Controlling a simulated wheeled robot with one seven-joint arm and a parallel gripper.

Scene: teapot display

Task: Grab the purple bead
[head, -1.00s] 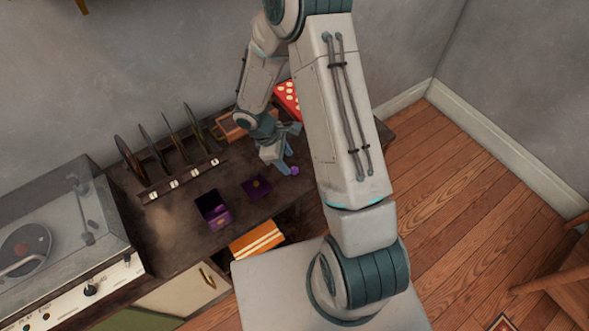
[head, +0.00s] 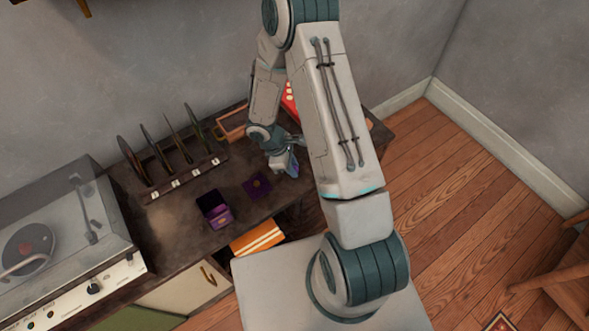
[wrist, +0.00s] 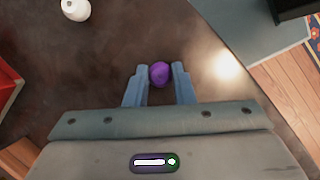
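The purple bead (wrist: 160,73) is a small round ball on the dark table. In the wrist view it sits between the tips of the two blue-grey fingers of my gripper (wrist: 158,74). The fingers are apart, with the bead close to both; I cannot tell whether they touch it. In the head view my gripper (head: 291,166) is low over the table's right part, and the bead is hardly visible behind the fingers.
A purple open box (head: 214,209) and its flat purple lid (head: 257,185) stand left of my gripper. A rack of records (head: 180,180) and a record player (head: 60,235) are further left. A red item (head: 290,99) lies behind. A white round thing (wrist: 76,9) shows in the wrist view.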

